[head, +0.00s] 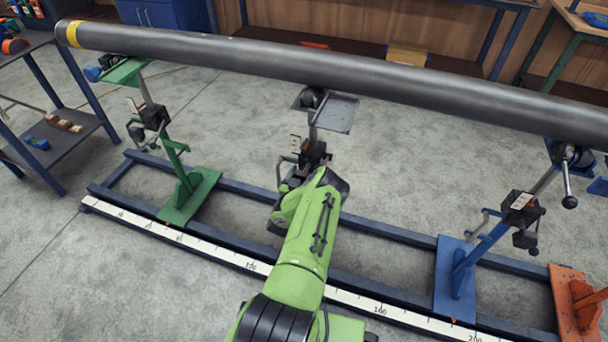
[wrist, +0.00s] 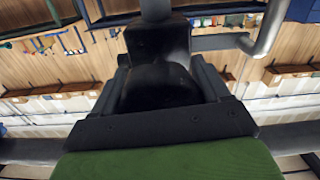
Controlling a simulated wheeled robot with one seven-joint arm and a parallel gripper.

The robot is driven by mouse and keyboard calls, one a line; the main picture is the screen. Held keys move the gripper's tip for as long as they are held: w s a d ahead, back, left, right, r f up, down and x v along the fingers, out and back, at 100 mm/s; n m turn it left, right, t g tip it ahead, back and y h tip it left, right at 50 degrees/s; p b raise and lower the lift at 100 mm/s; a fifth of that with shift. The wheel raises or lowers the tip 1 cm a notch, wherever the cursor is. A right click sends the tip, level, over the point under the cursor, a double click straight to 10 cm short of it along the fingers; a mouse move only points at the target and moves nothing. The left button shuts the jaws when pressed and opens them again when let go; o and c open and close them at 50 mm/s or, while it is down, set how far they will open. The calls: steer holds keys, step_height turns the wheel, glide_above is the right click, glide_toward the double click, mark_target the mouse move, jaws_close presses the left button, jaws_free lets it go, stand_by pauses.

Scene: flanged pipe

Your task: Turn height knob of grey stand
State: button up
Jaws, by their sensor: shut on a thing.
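The grey stand (head: 312,133) is at the middle of the pipe, with a flat grey plate (head: 340,113) at its top. My green arm covers its lower part and base in the head view. My gripper (head: 310,165) is at the dark clamp block of this stand, and its fingertips are hidden there. In the wrist view my dark gripper (wrist: 160,85) is closed around a black part, which appears to be the height knob (wrist: 158,55). A grey bent crank handle (wrist: 262,35) sticks out to the right of it.
A long dark pipe (head: 240,58) lies across above the stands. A green stand (head: 185,195) is left, a blue stand (head: 455,285) right, an orange one (head: 575,305) at far right. They stand on a blue rail frame (head: 375,229) with a white scale (head: 225,252).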

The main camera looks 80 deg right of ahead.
steer(key=m+p, duration=0.2)
steer(key=m, duration=0.2)
steer(key=shift+m, duration=0.3)
steer(key=shift+m+p, duration=0.4)
steer(key=shift+m, duration=1.8)
steer(key=o, duration=1)
